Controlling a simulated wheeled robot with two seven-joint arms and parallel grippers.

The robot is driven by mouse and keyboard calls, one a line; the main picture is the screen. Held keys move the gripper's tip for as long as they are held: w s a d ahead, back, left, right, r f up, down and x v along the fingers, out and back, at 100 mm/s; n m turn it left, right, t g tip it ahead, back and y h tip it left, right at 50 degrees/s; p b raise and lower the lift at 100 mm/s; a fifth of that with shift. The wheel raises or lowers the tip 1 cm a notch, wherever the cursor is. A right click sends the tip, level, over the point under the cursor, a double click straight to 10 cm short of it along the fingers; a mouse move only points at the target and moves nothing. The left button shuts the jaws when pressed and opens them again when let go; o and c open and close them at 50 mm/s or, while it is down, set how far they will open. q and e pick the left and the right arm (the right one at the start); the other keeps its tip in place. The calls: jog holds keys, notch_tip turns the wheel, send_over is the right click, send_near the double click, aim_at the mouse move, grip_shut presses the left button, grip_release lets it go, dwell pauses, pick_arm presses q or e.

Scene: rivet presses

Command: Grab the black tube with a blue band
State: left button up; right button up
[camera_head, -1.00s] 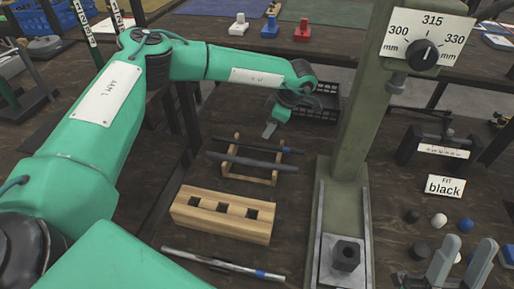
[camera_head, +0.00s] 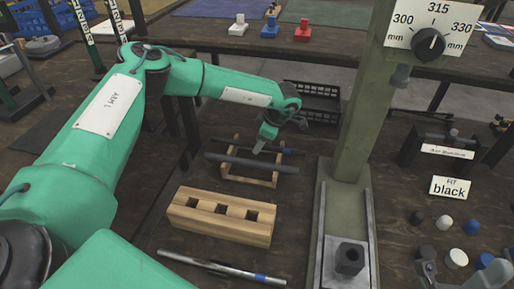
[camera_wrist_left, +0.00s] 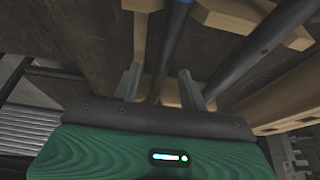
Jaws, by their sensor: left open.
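The black tube with a blue band (camera_head: 283,151) lies across the back of a wooden rack (camera_head: 226,172), its blue band towards the right end. A plain dark tube (camera_head: 255,162) lies in front of it. My left gripper (camera_head: 262,145) is over the rack at the banded tube, open. In the left wrist view the fingers (camera_wrist_left: 160,84) stand apart and the banded tube (camera_wrist_left: 172,45) runs between them in the picture; I cannot tell if they touch it. The plain tube (camera_wrist_left: 252,50) is to the right. Part of my right gripper (camera_head: 490,275) shows at the lower right.
A wooden block with square holes (camera_head: 222,232) and a silver tube with a blue band (camera_head: 205,267) lie nearer me. A green press column (camera_head: 350,140) stands right of the rack. A black crate (camera_head: 315,103) is behind. Small coloured pegs (camera_head: 445,221) are at the right.

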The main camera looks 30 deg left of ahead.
pick_arm(q)
grip_shut()
